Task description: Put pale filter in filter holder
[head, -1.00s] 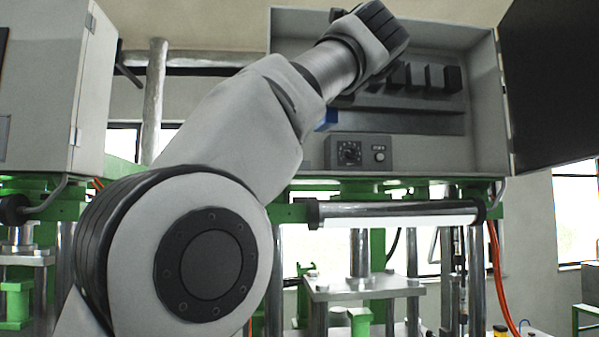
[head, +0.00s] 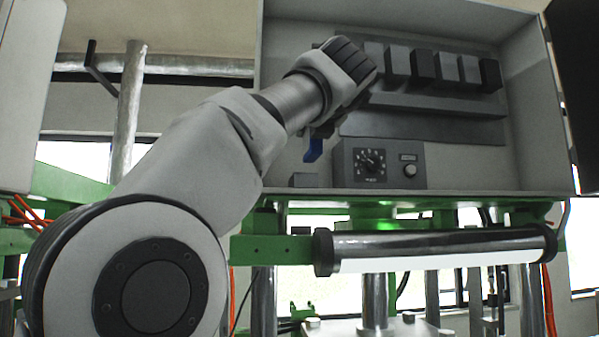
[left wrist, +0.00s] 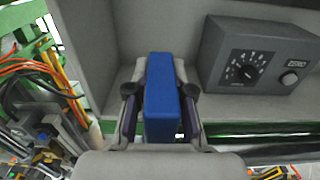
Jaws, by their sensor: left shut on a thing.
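My left gripper (left wrist: 159,92) is shut on a blue block (left wrist: 160,108), with one finger on each side of it. In the head view the blue block (head: 313,150) shows below my left wrist, inside the open grey cabinet (head: 470,165), and most of the gripper is hidden by the wrist. A row of light and dark grey blocks (head: 446,67) stands on a dark grey rack (head: 435,100) to the right. I cannot tell which of these is the filter holder. No pale filter can be made out for certain. My right gripper is not in view.
A grey control box with a dial (head: 380,164) stands on the cabinet floor, right of the blue block; it also shows in the left wrist view (left wrist: 258,60). A small grey box (head: 303,180) sits to its left. A metal roller (head: 440,245) runs below the cabinet.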

